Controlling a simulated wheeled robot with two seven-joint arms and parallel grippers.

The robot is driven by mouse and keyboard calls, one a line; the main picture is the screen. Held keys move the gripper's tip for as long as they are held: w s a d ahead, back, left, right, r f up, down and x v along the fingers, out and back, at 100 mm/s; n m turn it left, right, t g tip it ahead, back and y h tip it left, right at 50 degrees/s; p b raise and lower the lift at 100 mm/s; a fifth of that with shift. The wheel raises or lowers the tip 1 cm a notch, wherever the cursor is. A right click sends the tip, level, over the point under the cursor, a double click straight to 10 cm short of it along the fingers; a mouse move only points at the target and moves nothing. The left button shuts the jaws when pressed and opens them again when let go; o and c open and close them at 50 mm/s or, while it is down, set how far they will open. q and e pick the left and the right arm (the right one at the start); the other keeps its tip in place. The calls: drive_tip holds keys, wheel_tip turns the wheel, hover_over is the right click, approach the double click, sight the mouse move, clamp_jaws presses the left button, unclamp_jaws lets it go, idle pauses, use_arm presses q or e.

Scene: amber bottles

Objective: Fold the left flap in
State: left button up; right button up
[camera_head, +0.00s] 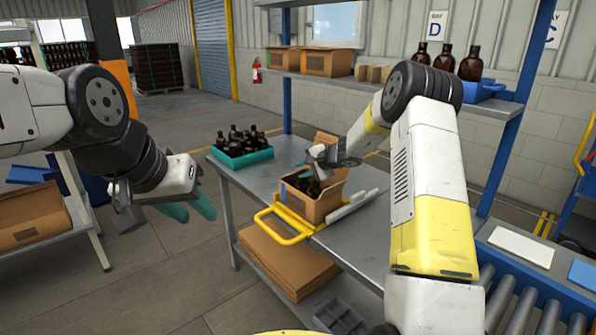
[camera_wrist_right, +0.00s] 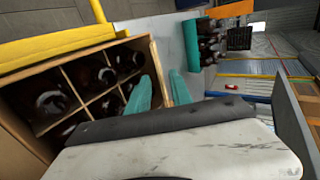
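An open cardboard box (camera_head: 318,211) stands on the grey table with dark bottles in it. In the right wrist view the box (camera_wrist_right: 115,122) shows brown dividers with dark bottles (camera_wrist_right: 52,103) in the cells. One flap (camera_head: 327,141) stands up at the box's far side; I cannot clearly make out the left flap. My right gripper (camera_wrist_right: 164,86) is over the box's rim, its teal fingertips apart with a cardboard edge showing between them; whether they touch it is unclear. My left gripper (camera_head: 190,209) is open and empty, left of the table and away from the box.
A yellow frame (camera_head: 270,212) stands at the box's front left. A teal crate (camera_head: 243,158) of bottles stands at the table's far left. A white rod-like object (camera_head: 350,206) lies right of the box. A roller conveyor (camera_head: 530,300) is at the right. The front right tabletop is partly hidden by my arm.

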drive_tip(key=shift+w+a+f, duration=0.25)
drive_tip(key=shift+w, duration=0.1)
clamp_jaws()
idle(1.2)
